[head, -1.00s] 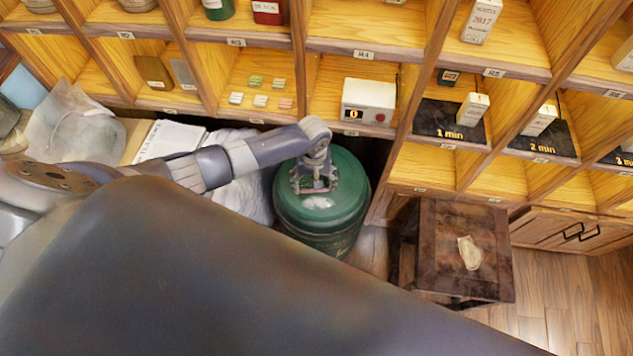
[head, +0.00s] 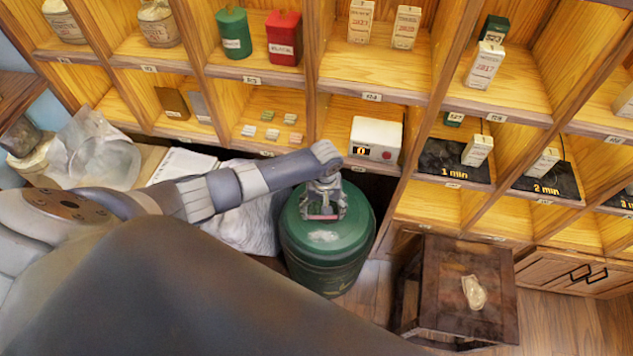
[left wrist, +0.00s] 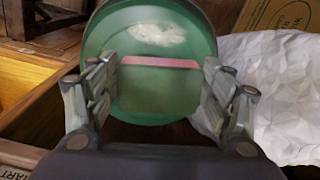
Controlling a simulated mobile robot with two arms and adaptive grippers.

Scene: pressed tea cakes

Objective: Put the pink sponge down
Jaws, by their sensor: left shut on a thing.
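My left gripper (head: 324,208) is over the top of a green canister (head: 325,252) with a pale patch on its lid. In the left wrist view, the pink sponge (left wrist: 160,62) is a thin pink strip spanning the gap between the fingers of my left gripper (left wrist: 160,70). The gripper is shut on it. The green lid (left wrist: 150,95) lies behind the sponge in that view. I cannot tell whether the sponge touches the lid. In the head view the sponge is mostly hidden by the fingers. My right gripper is not in view.
A wooden shelf (head: 370,98) with compartments stands behind the canister, holding a white timer box (head: 377,139) and several small coloured blocks (head: 270,132). A dark stool (head: 440,280) with a pale lump (head: 474,292) is at right. Crumpled white wrapping (left wrist: 285,95) lies beside the canister.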

